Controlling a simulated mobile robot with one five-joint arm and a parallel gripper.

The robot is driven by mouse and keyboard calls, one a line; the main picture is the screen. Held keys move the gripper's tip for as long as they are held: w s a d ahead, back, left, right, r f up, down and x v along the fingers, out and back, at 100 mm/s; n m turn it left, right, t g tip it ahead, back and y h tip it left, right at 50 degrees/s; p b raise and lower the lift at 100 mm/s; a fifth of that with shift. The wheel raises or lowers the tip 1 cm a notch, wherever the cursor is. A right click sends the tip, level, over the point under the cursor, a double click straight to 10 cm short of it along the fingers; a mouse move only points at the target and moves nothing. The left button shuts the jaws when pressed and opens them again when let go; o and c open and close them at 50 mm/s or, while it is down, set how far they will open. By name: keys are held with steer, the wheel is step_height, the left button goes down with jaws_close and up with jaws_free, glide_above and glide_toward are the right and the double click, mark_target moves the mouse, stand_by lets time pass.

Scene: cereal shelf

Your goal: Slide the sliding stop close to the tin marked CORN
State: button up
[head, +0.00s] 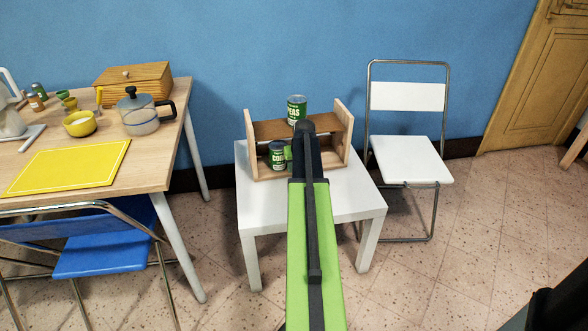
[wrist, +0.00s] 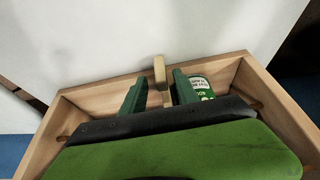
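The tin marked CORN (head: 277,158) stands on the lower level of a small wooden shelf, near its left end. It also shows in the wrist view (wrist: 200,87), just right of my gripper's right finger and partly hidden. The sliding stop is a small upright wooden piece (wrist: 159,73) at the shelf's front edge. My gripper (wrist: 156,87) has its two green fingers apart, one on each side of the stop. A gap shows on the left of the stop; contact on the right is unclear. In the head view my arm hides the stop and most of my gripper (head: 289,153).
The wooden shelf (head: 249,130) stands on a white table (head: 257,208). A tin marked PEAS (head: 297,108) stands on its upper level. A white folding chair (head: 412,158) is to the right. A wooden table (head: 150,165) with kitchenware and a blue chair (head: 105,252) are to the left.

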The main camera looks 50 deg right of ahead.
steer(key=p+v, duration=1.6)
steer(key=v, duration=0.1)
steer(key=shift+r, duration=0.25)
